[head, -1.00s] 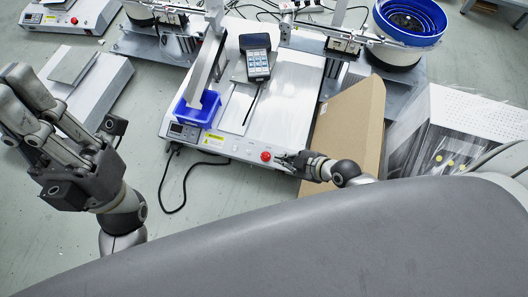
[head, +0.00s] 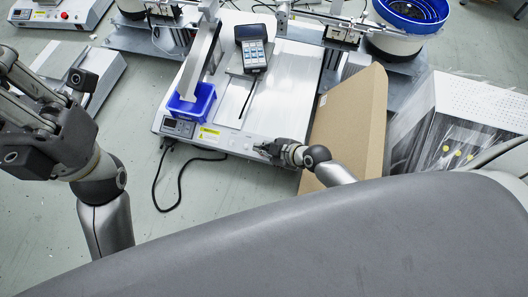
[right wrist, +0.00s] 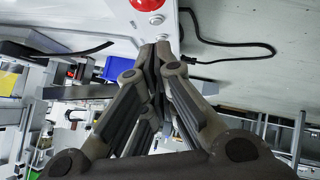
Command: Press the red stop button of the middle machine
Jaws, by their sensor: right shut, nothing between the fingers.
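The middle machine (head: 295,85) is a white unit with a control strip along its front edge. Its red stop button (right wrist: 150,4) shows at the top edge of the right wrist view, beyond my fingertips. In the head view, the button is hidden by my right gripper (head: 262,149), which is at the right part of the front strip. My right gripper is shut and empty, with its closed fingertips (right wrist: 160,50) near the panel below the button in the right wrist view. I cannot tell whether they touch. My left gripper (head: 18,95) is at the left edge, its fingertips cut off.
A blue bin (head: 191,103) and a handheld keypad device (head: 253,48) are on the machine. A cardboard piece (head: 345,120) leans close to my right arm. A black cable (head: 180,185) lies on the floor. Another machine (head: 65,13) stands at top left.

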